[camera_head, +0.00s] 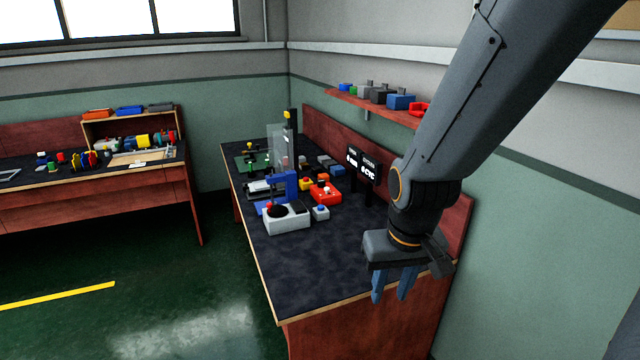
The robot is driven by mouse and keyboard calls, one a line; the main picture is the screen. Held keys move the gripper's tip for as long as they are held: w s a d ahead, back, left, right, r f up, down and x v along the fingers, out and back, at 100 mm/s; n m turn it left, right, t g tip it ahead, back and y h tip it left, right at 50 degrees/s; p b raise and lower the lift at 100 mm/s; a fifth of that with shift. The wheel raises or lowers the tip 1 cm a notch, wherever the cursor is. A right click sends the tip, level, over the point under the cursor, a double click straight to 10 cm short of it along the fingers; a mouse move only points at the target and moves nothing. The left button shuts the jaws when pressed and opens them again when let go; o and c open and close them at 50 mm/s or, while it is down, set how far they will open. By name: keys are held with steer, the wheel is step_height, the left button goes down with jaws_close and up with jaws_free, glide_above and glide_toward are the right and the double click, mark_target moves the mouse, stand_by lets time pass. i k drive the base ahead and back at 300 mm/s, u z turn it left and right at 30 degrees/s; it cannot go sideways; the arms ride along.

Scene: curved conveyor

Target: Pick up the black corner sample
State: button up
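My gripper (392,286) hangs at the end of my arm on the right, pointing down near the front right end of the dark-topped workbench (330,265). Its two blue fingers are apart, with nothing visible between them. I cannot pick out a black corner sample for certain. Several small dark and grey blocks (325,162) sit toward the back of the bench, too small to tell their shapes. My arm covers part of the wall and the bench's right side.
A wall shelf (350,99) holds several coloured parts. A second bench (90,205) stands left. The bench's near half is clear.

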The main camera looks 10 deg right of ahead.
mark_target(315, 171)
steer(key=k, duration=0.85)
steer(key=u, duration=1.35)
steer(key=i, duration=4.65)
steer(key=z, duration=1.8)
steer(key=i, duration=2.35)
